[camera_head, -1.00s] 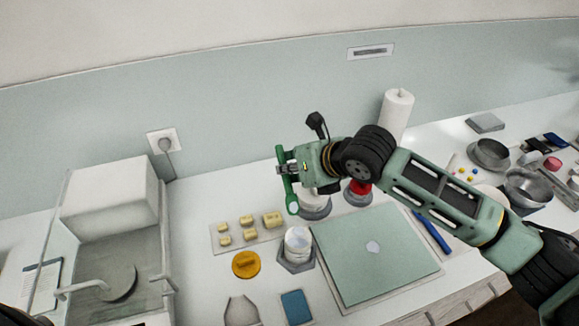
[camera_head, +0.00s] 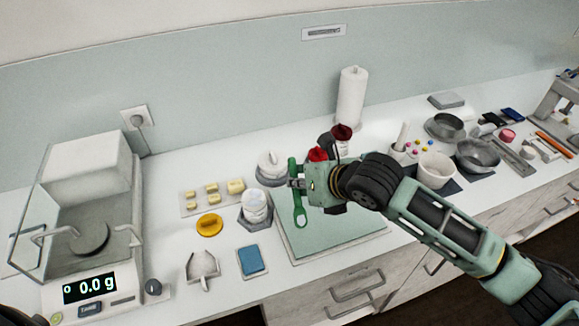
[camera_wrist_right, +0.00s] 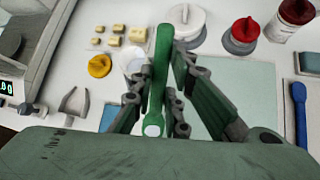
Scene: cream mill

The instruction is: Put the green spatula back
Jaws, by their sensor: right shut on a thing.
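The green spatula (camera_head: 298,214) is held over the left part of the pale green board, its handle up and its pale-centred end toward the front. My right gripper (camera_head: 298,184) is shut on it. In the right wrist view, the spatula (camera_wrist_right: 161,62) stands between the fingers of the gripper (camera_wrist_right: 158,100). A blue spatula (camera_wrist_right: 299,102) lies on a light rest at the right in that view; my arm hides that place in the head view.
The pale green board (camera_head: 340,228) lies below the gripper. White jars (camera_head: 254,207), a red-topped jar (camera_head: 317,154) and a brown bottle (camera_head: 341,139) stand close by. A yellow lid (camera_head: 209,225) and blue pad (camera_head: 252,260) lie left. The scale (camera_head: 90,262) is far left.

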